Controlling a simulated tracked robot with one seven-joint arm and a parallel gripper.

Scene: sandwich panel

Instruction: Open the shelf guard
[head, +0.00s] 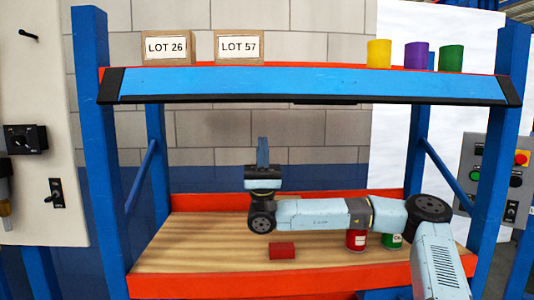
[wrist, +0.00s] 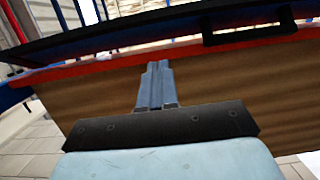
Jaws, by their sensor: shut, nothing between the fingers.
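The shelf guard (head: 310,85) is a long blue panel with black ends and a black lower edge, across the front of the upper shelf. It slopes outward, its black edge nearer to me than its top. A dark handle (head: 325,102) shows under that edge near the middle. In the wrist view the guard's dark edge (wrist: 120,38) runs across the top, with the handle (wrist: 250,38) at upper right. My gripper (head: 262,140) points up, shut and empty, below the guard and left of the handle. Its fingers (wrist: 155,68) show against the upper shelf's brown underside, apart from the handle.
Two LOT boxes (head: 167,48) and yellow, purple and green cans (head: 416,55) stand on the upper shelf. A red block (head: 281,251) and red and green cans (head: 356,240) are on the lower board, below my arm. Blue posts (head: 95,150) bound both sides.

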